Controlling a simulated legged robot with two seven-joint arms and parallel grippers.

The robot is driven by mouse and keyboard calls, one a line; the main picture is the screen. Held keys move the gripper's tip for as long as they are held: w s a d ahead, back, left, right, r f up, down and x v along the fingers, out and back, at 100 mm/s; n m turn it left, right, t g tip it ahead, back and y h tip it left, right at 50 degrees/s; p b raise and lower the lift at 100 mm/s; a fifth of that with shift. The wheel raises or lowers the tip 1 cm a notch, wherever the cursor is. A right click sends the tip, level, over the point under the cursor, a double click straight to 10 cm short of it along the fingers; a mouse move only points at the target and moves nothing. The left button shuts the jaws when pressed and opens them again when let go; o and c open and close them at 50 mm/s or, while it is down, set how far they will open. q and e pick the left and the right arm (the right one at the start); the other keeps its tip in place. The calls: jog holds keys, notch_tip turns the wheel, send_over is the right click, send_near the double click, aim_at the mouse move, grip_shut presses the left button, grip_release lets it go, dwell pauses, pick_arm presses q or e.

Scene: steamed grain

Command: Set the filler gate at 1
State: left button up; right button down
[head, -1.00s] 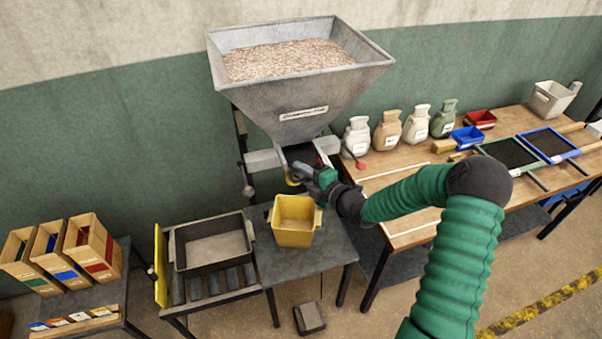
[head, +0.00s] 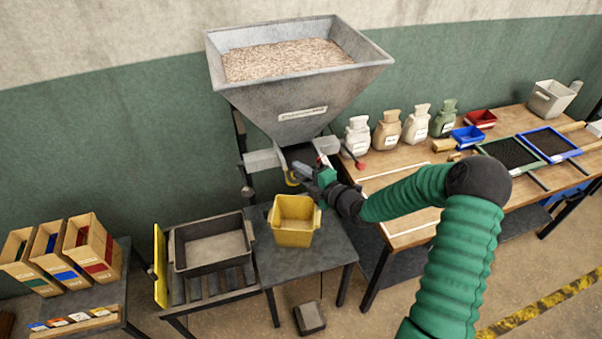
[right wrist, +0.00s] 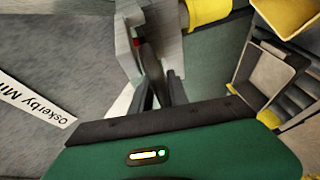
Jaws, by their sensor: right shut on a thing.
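The grey hopper filler (head: 300,105) stands at the back, full of grain, with its outlet below and a yellow ring (head: 292,179) under it. My right gripper (head: 302,171) is at this outlet, shut on a part of the filler gate. In the right wrist view, the dark fingers of this gripper (right wrist: 160,92) close near a grey block (right wrist: 150,35) with a small red mark. The gripped part is mostly hidden, and I cannot read a gate number. A yellow bin (head: 293,238) stands below the outlet. My left gripper is not in view.
A black tray (head: 178,258) sits on a roller stand left of the yellow bin.

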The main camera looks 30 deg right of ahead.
jog(key=shift+s+a+f, duration=0.2)
jog(key=shift+a+f, duration=0.15)
jog(key=shift+f, duration=0.2)
jog(key=shift+s+a+f+b, duration=0.15)
jog(key=shift+s+b, duration=0.5)
jog(key=shift+s+a+r, duration=0.1)
jog(key=shift+s+r, duration=0.2)
jog(key=shift+s, duration=0.05)
jog(key=c, duration=1.6)
grip_release()
jog(key=shift+o, duration=0.7)
jog(key=shift+w, duration=0.5)
jog(key=shift+s+r, duration=0.1)
jog(key=shift+d, duration=0.2)
